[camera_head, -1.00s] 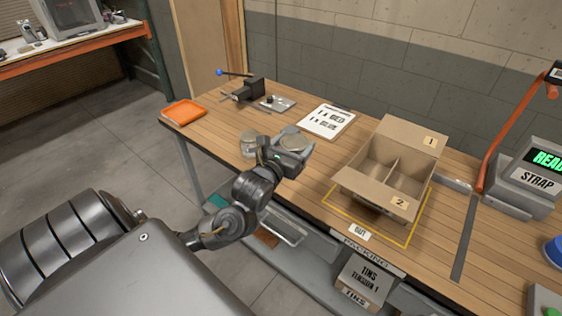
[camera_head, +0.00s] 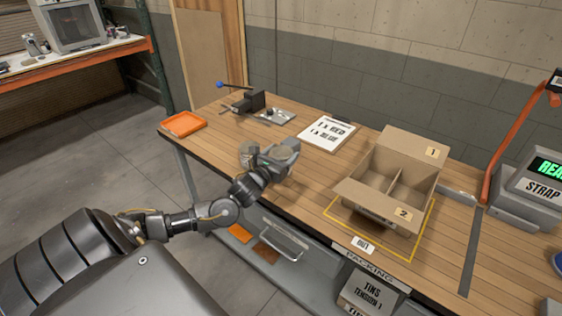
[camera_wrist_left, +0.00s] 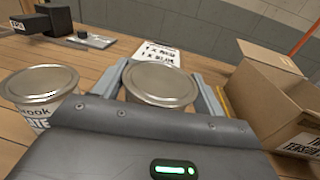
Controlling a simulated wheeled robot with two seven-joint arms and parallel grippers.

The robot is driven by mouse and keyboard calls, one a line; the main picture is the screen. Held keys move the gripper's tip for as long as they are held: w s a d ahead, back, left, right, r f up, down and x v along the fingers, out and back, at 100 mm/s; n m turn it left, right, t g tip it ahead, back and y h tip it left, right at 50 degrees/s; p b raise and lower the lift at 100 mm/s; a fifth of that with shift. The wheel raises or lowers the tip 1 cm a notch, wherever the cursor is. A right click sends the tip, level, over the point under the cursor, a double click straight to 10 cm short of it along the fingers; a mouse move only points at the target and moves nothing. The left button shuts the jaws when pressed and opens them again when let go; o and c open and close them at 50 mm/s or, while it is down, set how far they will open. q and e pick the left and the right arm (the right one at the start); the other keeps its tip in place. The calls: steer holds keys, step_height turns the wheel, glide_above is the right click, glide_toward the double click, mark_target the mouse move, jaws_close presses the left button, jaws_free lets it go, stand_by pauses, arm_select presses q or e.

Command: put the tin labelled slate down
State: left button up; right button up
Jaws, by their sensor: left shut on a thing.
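My left gripper (camera_head: 281,158) is shut on a round tin with a metal lid (camera_head: 285,151). In the left wrist view this tin (camera_wrist_left: 160,82) sits upright between the two fingers. Its label is hidden, so I cannot read whether it says slate. A second tin (camera_head: 247,150) stands upright on the bench just left of the gripper. In the left wrist view this second tin (camera_wrist_left: 41,92) shows part of a printed label. The held tin is over the bench top near its front edge; I cannot tell whether its base touches the wood. My right gripper is not in view.
An open two-compartment cardboard box (camera_head: 370,190) stands right of the gripper inside a yellow outline. Bare wood (camera_head: 310,178) lies between gripper and box.

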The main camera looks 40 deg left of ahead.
arm_select(q)
steer(key=f, duration=0.1)
steer(key=f+p, duration=0.1)
steer(key=f, duration=0.1)
steer(key=shift+w+a+f, duration=0.1)
steer(key=shift+w+a, duration=0.05)
steer(key=shift+a, duration=0.05)
steer(key=shift+f, duration=0.2)
steer(key=shift+f, duration=0.2)
steer(key=o, duration=1)
steer(key=shift+r, duration=0.15)
